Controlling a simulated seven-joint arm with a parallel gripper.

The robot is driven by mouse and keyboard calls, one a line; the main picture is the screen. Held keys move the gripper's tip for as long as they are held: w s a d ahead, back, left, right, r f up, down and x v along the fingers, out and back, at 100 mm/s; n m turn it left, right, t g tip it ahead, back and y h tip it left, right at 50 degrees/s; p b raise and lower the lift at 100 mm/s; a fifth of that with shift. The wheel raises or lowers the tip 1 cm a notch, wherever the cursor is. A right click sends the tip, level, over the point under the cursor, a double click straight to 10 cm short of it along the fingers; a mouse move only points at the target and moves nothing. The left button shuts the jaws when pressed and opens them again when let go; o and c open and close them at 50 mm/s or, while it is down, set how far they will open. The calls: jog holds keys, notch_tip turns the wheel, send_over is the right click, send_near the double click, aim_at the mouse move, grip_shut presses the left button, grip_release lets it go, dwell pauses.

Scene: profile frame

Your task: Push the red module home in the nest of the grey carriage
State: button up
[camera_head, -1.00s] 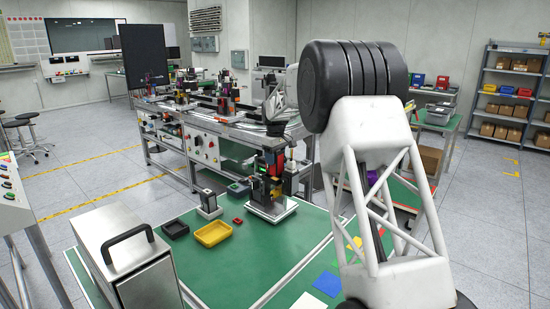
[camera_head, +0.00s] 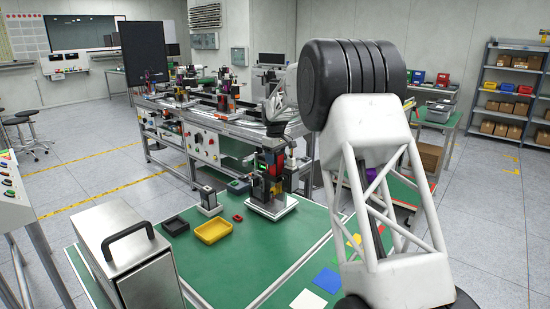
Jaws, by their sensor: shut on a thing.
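My gripper (camera_head: 272,178) is at the small station on the far part of the green table, pointing down, small and dark in the picture. It is shut on a small red piece (camera_head: 275,189) low in the station, which looks like the red module. The grey carriage and its nest cannot be made out clearly among the dark parts above the station's pale base plate (camera_head: 287,207). I cannot tell how deep the module sits, or whether it is straight.
A yellow tray (camera_head: 214,231), a black tray (camera_head: 175,227) and a small red part (camera_head: 238,218) lie left of the station. A metal case (camera_head: 126,262) stands at the front left. Coloured squares lie at the right. The table's middle front is clear.

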jog(key=shift+f, duration=0.55)
dwell(0.4)
jog(key=o, duration=1.1)
jog(key=shift+r, duration=0.15)
jog(key=shift+r, duration=3.8)
jog(key=shift+s, duration=0.1)
